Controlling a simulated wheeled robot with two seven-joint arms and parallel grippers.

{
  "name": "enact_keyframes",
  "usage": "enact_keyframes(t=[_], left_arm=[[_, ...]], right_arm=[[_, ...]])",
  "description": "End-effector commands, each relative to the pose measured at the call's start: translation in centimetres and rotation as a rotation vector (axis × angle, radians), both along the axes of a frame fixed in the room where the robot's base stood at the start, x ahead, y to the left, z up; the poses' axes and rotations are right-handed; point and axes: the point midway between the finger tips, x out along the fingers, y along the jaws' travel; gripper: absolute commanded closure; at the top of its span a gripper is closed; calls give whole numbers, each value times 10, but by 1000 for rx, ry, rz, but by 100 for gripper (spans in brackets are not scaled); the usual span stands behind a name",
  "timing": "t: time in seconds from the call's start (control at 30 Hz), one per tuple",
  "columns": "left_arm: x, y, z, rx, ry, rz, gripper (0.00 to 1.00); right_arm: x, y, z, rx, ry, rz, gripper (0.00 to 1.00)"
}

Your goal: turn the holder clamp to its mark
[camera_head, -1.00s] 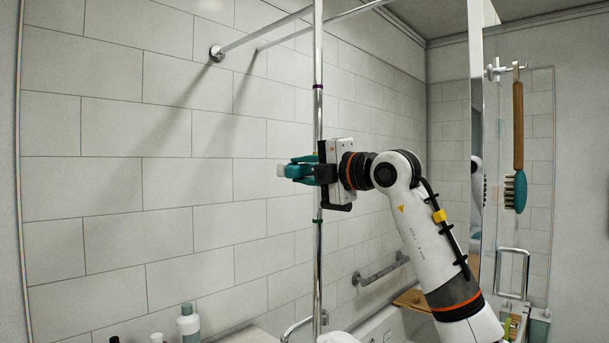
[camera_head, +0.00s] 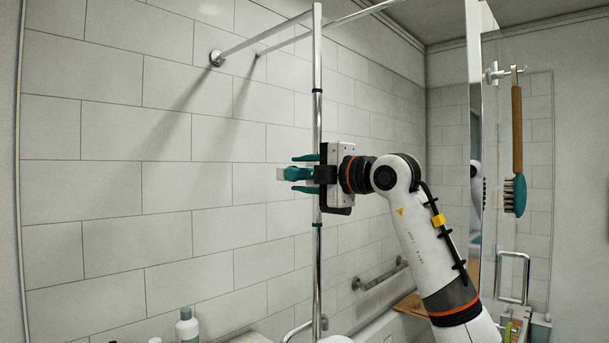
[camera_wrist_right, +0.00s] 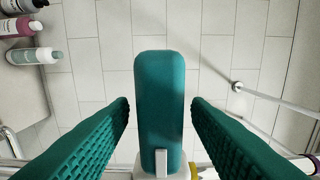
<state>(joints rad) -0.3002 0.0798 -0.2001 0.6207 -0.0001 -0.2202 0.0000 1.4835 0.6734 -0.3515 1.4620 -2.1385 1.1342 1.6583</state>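The holder clamp's teal arm (camera_head: 294,173) with a pale end sticks out to the left of a vertical chrome pole (camera_head: 317,270). In the right wrist view the teal holder (camera_wrist_right: 160,95) stands upright in the middle, with a white part at its base. My right gripper (camera_head: 303,173) is open around it, one teal finger on each side. The wrist view shows a gap between the holder and each fingertip (camera_wrist_right: 160,112). The clamp's body at the pole is mostly hidden by my gripper. My left gripper is in no view.
The pole carries a dark ring (camera_head: 317,90) above and a green ring (camera_head: 317,225) below the gripper. Bottles (camera_head: 187,326) stand at the bottom left. A brush (camera_head: 516,190) hangs at the right. A grab bar (camera_head: 380,276) is on the tiled wall. Space left of the holder is clear.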

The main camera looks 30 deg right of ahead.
Motion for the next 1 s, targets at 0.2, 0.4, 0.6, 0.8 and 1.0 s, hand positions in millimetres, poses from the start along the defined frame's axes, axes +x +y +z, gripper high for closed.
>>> enact_keyframes(t=[0.2, 0.4, 0.6, 0.8, 1.0], left_arm=[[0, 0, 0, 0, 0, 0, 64], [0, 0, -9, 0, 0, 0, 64], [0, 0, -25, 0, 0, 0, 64], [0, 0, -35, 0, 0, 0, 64], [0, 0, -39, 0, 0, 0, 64]], right_arm=[[0, 0, 0, -1, 0, 0, 56], [-17, -7, -2, -1, -3, -1, 56], [-57, -21, -3, -2, -4, -4, 56], [-93, -33, -3, -1, -2, -3, 56], [-111, -39, -1, -1, -1, -1, 56]])
